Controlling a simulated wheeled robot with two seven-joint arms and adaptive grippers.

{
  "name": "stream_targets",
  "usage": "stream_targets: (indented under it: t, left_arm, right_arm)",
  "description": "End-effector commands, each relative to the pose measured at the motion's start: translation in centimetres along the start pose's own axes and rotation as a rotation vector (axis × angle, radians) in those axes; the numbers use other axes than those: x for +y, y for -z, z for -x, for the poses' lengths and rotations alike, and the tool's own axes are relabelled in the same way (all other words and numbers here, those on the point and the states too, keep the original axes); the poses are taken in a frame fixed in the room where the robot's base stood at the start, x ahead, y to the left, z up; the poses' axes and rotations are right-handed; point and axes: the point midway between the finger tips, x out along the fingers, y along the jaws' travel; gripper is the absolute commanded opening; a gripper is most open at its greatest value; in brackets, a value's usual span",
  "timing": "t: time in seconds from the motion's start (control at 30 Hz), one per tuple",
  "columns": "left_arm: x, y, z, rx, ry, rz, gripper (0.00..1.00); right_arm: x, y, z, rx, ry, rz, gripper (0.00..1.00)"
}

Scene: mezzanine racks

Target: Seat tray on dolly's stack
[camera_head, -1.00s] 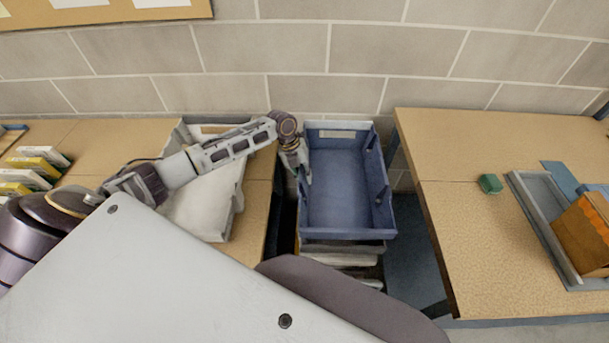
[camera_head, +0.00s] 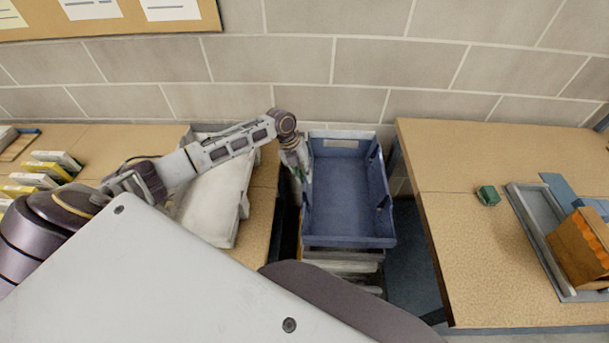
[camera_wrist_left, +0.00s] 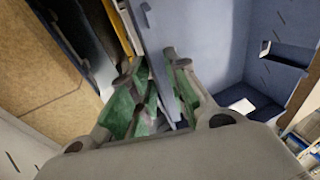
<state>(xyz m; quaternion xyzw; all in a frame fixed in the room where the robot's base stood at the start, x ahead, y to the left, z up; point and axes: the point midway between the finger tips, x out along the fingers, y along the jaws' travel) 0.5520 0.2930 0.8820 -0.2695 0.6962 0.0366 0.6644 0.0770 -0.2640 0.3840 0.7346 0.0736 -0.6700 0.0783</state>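The blue tray (camera_head: 346,195) sits above a stack of grey trays (camera_head: 345,268) in the gap between two tables. It looks roughly lined up with the stack; whether it is fully seated is hard to tell. The dolly under the stack is mostly hidden. My left gripper (camera_head: 302,178) is at the tray's left wall. In the left wrist view its green-padded fingers (camera_wrist_left: 165,95) stand either side of the tray's wall (camera_wrist_left: 203,28), with a visible gap between them, so it looks partly open. My right gripper is not in view.
A pale tray (camera_head: 215,205) lies on the left table (camera_head: 120,140) beside my arm, near several small boxes (camera_head: 45,170). The right table (camera_head: 470,220) holds a green block (camera_head: 488,195), a grey tray (camera_head: 535,225) and an orange-brown box (camera_head: 580,245). A block wall stands behind.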

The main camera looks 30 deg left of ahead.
Motion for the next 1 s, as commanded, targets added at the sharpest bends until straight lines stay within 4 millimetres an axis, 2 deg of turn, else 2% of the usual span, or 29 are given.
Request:
stream_targets:
  t: [1.0]
  left_arm:
    - [0.0, 0.0, 5.0, 0.001, -0.001, 0.000, 0.17]
  right_arm:
    - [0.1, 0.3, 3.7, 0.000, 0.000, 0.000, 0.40]
